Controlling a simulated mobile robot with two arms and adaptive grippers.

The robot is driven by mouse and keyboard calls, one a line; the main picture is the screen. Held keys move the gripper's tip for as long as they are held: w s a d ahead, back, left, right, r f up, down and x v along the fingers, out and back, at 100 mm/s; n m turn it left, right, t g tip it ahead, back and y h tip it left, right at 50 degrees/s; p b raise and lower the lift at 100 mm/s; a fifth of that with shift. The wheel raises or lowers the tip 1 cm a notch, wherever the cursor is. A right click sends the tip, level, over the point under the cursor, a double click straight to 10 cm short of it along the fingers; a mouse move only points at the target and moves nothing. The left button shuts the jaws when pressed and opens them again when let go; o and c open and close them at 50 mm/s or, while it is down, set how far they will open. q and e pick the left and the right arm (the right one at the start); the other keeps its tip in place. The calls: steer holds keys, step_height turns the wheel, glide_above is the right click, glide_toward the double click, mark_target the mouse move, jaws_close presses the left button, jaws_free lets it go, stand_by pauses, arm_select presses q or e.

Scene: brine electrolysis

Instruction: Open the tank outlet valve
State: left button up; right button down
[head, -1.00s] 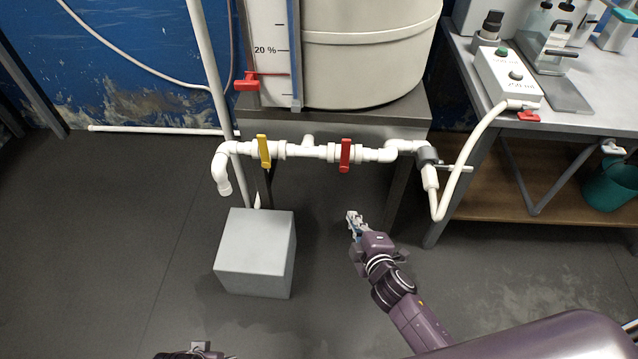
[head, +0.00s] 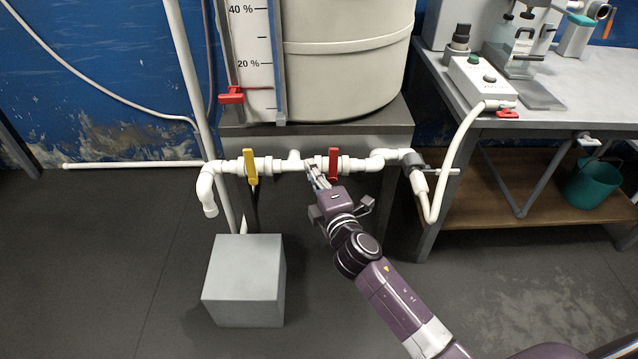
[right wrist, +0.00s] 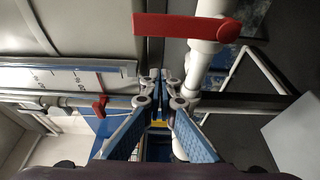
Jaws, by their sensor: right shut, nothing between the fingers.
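A white pipe (head: 293,166) runs in front of the tank stand and carries two valves. One has a red lever (head: 333,165), standing upright across the pipe; the other, to its left, has a yellow lever (head: 250,166). My right gripper (head: 315,172) is shut and empty at the pipe, just left of the red lever. In the right wrist view the shut fingers (right wrist: 165,88) are beside the red lever (right wrist: 185,26), seemingly apart from it. A bit of yellow (right wrist: 160,123) shows behind the fingers. My left gripper is out of view.
The pale tank (head: 345,60) stands on a metal stand (head: 400,117). A smaller red handle (head: 232,95) is on the level gauge. A grey block (head: 243,280) is on the floor below the pipe. A bench (head: 585,118) with instruments stands right, with a hose (head: 455,150).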

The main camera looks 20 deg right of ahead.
mark_target(333, 166)
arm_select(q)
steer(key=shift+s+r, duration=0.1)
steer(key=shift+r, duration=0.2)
arm_select(e)
steer(key=shift+w+d, duration=0.15)
steer(key=shift+d, duration=1.75)
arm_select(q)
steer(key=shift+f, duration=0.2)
